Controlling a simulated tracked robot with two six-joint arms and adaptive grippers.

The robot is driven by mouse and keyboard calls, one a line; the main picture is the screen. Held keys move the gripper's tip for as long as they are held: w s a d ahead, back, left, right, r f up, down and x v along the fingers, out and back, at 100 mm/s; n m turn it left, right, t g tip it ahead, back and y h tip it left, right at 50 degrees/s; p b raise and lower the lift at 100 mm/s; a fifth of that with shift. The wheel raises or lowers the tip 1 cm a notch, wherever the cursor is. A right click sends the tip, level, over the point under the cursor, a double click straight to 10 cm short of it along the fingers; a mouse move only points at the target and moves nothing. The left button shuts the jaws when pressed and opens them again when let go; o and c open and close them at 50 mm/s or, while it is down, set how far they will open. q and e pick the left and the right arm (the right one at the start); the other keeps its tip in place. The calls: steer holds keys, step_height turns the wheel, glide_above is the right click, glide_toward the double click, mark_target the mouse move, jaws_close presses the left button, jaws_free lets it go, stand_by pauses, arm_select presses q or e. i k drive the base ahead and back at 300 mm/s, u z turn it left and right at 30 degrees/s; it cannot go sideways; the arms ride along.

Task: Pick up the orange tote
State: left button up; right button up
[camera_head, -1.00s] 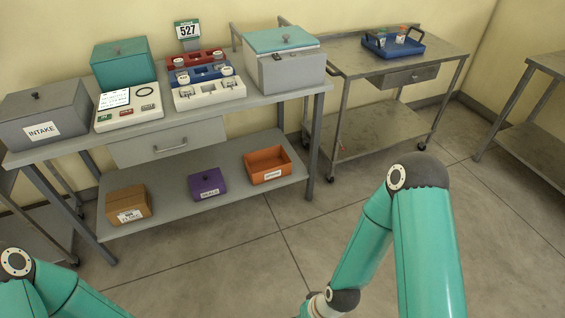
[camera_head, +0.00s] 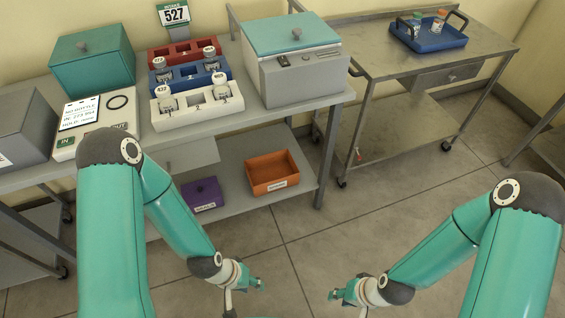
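The orange tote (camera_head: 273,172) is an open, shallow rectangular bin with a white label on its front. It sits on the lower shelf of the grey bench, near the right end, and looks empty. My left gripper (camera_head: 244,300) is at the bottom of the view, below and in front of the tote, apart from it. My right gripper (camera_head: 347,304) is to the right of the left one, also low in front of the shelf and apart from the tote. Both are small and partly cut off by the bottom edge, so their fingers are hard to read.
A purple box (camera_head: 202,194) stands left of the tote on the lower shelf (camera_head: 238,205). The bench top above holds vial racks (camera_head: 196,108) and a lidded grey incubator (camera_head: 297,72). A steel cart (camera_head: 400,65) with a blue tray (camera_head: 429,40) stands right. Open floor lies in front.

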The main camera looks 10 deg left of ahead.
mark_target(268, 173)
steer(key=u, duration=0.25)
steer(key=i, duration=0.9)
steer(key=u, duration=0.6)
